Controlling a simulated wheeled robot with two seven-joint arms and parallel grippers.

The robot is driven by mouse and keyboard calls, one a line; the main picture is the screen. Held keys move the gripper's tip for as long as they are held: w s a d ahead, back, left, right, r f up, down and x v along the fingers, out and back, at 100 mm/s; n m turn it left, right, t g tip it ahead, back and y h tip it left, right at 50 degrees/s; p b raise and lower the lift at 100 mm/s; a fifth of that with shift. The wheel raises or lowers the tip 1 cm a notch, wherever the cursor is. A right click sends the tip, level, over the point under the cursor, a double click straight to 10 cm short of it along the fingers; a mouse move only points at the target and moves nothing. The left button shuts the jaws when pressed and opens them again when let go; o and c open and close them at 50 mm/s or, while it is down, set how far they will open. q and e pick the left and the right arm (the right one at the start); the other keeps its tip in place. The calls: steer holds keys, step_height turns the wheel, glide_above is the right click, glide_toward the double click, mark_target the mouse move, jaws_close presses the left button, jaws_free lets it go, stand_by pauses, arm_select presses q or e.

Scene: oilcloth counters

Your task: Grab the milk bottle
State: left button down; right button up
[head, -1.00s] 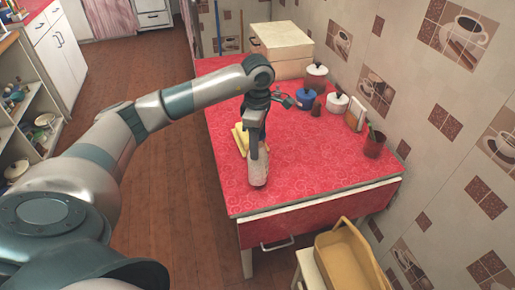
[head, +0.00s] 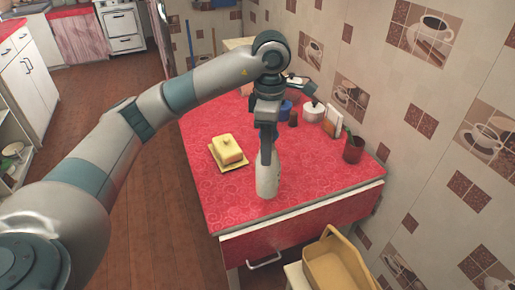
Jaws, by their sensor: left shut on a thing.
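The milk bottle (head: 267,180) is pale white and stands upright, or nearly so, over the red counter near its front edge. I cannot tell whether its base touches the cloth. My left gripper (head: 267,150) points down from above and is shut on the upper part of the bottle, hiding its neck. My right gripper is not in view.
A yellow butter dish (head: 228,150) sits left of the bottle. A white lidded pot (head: 313,112), a blue pot (head: 284,108) and a dark red cup (head: 353,149) with utensils stand toward the wall. A yellow basket (head: 336,262) is below the counter's front edge.

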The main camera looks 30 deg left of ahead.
arm_select(q)
steer(key=shift+d+r, duration=0.3)
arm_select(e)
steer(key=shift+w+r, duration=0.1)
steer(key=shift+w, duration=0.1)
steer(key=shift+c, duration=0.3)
